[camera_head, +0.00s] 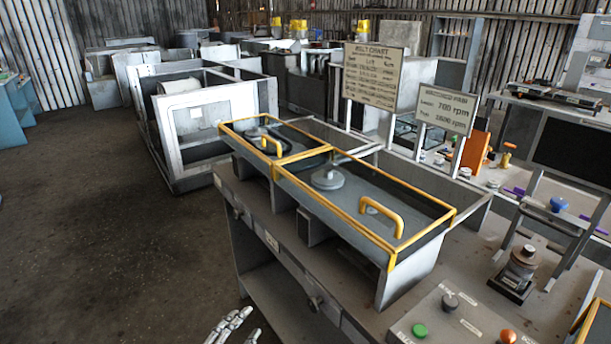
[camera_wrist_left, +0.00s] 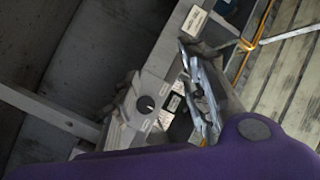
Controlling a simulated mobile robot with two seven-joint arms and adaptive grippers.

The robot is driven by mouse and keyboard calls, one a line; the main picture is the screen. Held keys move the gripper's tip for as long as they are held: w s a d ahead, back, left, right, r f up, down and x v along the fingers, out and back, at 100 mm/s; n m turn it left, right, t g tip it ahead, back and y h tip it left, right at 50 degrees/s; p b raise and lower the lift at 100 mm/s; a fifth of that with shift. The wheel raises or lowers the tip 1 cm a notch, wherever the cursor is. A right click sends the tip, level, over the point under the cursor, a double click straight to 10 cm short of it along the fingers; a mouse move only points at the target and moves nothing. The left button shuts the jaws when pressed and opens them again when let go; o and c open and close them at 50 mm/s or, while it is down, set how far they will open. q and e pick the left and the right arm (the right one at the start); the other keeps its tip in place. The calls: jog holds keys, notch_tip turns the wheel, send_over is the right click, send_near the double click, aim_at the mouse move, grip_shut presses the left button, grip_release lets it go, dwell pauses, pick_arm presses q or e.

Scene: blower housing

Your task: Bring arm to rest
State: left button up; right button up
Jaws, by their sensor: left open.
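My left gripper (camera_head: 235,326) shows at the bottom edge of the head view, with its pale grey fingers in front of the bench's near side. It is open, and I see nothing held in it. Its metal fingers also show in the left wrist view (camera_wrist_left: 203,92), with grey bench parts behind them. The blower housing (camera_head: 405,285) stands on the bench, beyond and to the right of the gripper. Its yellow-framed covers (camera_head: 330,258) are down, and a pulley (camera_head: 328,178) shows through one. My right gripper is in neither view.
The grey bench (camera_head: 285,262) fills the middle and right. A control panel with a green button (camera_head: 419,330) and an orange button (camera_head: 507,336) is at its front. A belt chart sign (camera_head: 371,75) stands behind. Open dark floor (camera_head: 110,250) lies left. A black knob (camera_wrist_left: 145,104) shows in the wrist view.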

pick_arm(q)
jog(key=s+a+f+n+g+y+p, duration=0.1)
jog(key=s+n, duration=0.4)
jog(key=s, duration=0.6)
jog(key=s+a+f+n+g+y+p, duration=0.1)
jog(key=s+a+f+n+g+y, duration=0.1)
jog(key=s+f, duration=0.4)
jog(key=s+a+f+n+g+y+p, duration=0.1)
jog(key=s+f+n+g+y, duration=0.2)
jog(key=s+n, duration=0.4)
jog(key=s+f, duration=0.1)
jog(key=s, duration=0.8)
jog(key=shift+s+a+n+g+y, duration=0.2)
jog(key=shift+a+n+g+y, duration=0.1)
jog(key=shift+a, duration=0.1)
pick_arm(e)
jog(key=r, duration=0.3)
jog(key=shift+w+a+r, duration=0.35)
pick_arm(q)
jog(key=shift+c, duration=0.2)
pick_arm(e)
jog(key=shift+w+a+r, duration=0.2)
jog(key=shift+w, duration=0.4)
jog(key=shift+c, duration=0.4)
